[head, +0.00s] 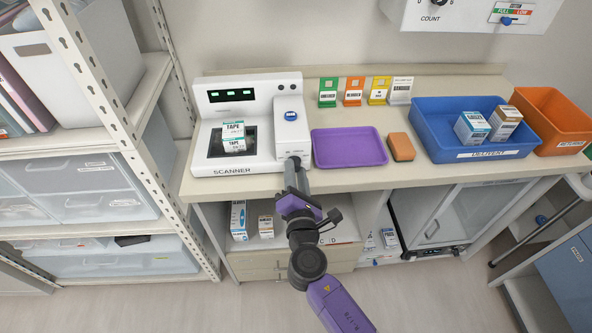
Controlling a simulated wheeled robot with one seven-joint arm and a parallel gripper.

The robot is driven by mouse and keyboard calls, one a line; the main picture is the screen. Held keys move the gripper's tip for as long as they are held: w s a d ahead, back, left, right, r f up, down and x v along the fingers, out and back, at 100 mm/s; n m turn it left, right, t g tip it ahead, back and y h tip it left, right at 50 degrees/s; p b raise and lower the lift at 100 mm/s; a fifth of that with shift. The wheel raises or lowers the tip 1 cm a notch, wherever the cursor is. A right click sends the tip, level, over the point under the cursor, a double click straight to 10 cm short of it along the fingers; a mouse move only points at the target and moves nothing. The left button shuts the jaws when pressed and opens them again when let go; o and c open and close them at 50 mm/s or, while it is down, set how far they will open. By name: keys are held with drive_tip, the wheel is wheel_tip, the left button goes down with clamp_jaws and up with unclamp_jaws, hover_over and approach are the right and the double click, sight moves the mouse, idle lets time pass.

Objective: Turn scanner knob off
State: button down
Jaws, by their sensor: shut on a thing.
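The white scanner (216,169) stands at the left of the counter, with its name on the front edge. Its dark display (231,95) shows several lit green marks. My gripper (294,162) is at the lower front of that column, shut on the scanner knob. The jaws and arm hide the knob, so its angle cannot be told.
A purple tray (349,147) and an orange sponge (401,147) lie right of my gripper. A blue delivery bin (430,120) holding boxes and an orange bin (568,125) stand further right. Colored label stands (353,92) line the back. A shelf post (110,100) rises at left.

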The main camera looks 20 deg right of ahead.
drive_tip(key=shift+a+n, duration=0.1)
drive_tip(key=shift+n, duration=0.3)
drive_tip(key=c, duration=1.1)
unclamp_jaws()
drive_tip(key=shift+o, duration=0.2)
drive_tip(key=b+v, duration=0.1)
drive_tip(key=v, duration=0.6)
drive_tip(key=shift+s, duration=0.35)
